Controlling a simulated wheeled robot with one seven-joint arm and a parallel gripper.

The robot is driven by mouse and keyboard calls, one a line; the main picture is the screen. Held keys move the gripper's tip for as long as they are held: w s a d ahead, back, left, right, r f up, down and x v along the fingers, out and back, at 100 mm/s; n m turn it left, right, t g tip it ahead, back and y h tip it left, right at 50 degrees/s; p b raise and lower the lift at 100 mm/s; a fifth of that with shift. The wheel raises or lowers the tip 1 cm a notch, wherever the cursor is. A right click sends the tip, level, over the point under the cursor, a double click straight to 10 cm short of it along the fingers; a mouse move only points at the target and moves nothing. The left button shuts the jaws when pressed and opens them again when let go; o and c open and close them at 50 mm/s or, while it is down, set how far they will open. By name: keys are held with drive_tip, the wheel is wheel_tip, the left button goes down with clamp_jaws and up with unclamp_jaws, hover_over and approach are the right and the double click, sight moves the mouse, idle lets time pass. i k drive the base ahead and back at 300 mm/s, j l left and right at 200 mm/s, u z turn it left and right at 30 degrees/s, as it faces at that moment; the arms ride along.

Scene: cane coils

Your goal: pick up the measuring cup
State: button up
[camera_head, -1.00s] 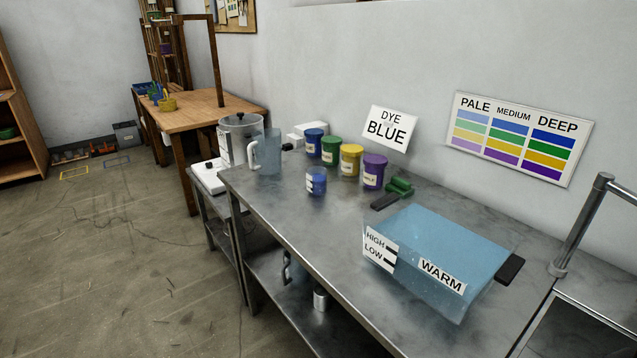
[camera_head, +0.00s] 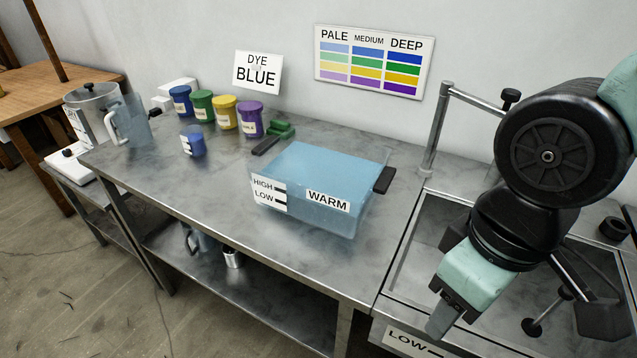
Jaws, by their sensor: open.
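A small clear cup (camera_head: 193,141) with blue contents and a white label stands on the steel table, in front of the dye jars. A larger clear jug (camera_head: 130,120) with a white handle stands at the table's far left end. I cannot tell for certain which of these is the measuring cup. My gripper (camera_head: 446,312) is at the lower right, over the sink-like basin, pointing down. It is open and well apart from both vessels; its fingertips show only in part.
A water-filled blue tub (camera_head: 320,185) marked WARM stands between my gripper and the cups. Blue, green, yellow and purple jars (camera_head: 225,112) line the back. A metal post (camera_head: 436,135) rises right of the tub. The front table strip is clear.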

sight(192, 138)
drive_tip(key=i+j+z, duration=0.1)
drive_tip(key=j, duration=0.5)
drive_tip(key=i+j+z, duration=0.15)
drive_tip(key=j, duration=0.5)
drive_tip(key=i+j+z, duration=0.1)
drive_tip(key=j, duration=0.5)
drive_tip(key=i+j+z, duration=0.15)
drive_tip(key=j, duration=0.5)
drive_tip(key=i+j+z, duration=0.1)
drive_tip(key=i+j, duration=0.4)
drive_tip(key=j, duration=0.15)
